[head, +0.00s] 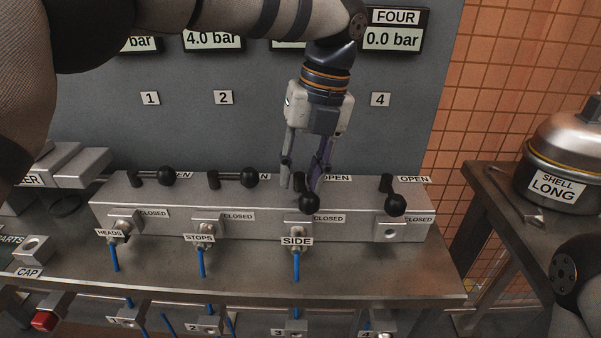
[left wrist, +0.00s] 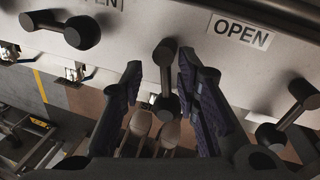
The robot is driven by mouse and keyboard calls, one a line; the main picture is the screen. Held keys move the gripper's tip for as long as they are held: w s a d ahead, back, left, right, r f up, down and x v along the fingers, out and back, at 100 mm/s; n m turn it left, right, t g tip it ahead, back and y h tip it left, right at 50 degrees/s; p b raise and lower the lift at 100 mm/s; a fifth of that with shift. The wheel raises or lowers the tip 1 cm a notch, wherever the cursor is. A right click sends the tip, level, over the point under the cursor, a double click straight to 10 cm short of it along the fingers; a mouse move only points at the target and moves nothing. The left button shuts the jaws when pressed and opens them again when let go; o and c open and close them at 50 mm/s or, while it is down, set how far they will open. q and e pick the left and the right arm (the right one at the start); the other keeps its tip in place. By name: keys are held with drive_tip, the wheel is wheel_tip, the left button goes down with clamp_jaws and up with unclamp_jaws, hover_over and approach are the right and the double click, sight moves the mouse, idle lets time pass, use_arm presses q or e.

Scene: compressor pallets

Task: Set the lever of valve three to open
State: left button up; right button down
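The lever of valve three, black with a ball knob (head: 308,202), sits on the grey valve block (head: 350,213) above the SIDE tag. It points to the front, toward its CLOSED label (head: 329,218); its OPEN label (head: 336,178) is to the right. My left gripper (head: 302,180) reaches down over this lever and is open. In the left wrist view the lever (left wrist: 165,75) lies between the two spread fingers (left wrist: 159,72), apparently with gaps on both sides. The number plate for valve three is hidden behind my left arm. My right gripper is out of view.
The levers of valve one (head: 150,174) and valve two (head: 232,179) point right, toward OPEN. The lever of valve four (head: 392,196) points to the front, toward CLOSED. Blue hoses hang below the block. A metal pot (head: 566,150) stands on a side table at right.

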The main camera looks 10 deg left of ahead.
use_arm(q)
drive_tip(key=shift+s+d+r, duration=0.1)
drive_tip(key=shift+d, duration=0.15)
wheel_tip(320, 180, up, 12)
drive_tip(key=d, duration=0.2)
drive_tip(key=shift+w, duration=0.4)
drive_tip(key=shift+d, duration=0.1)
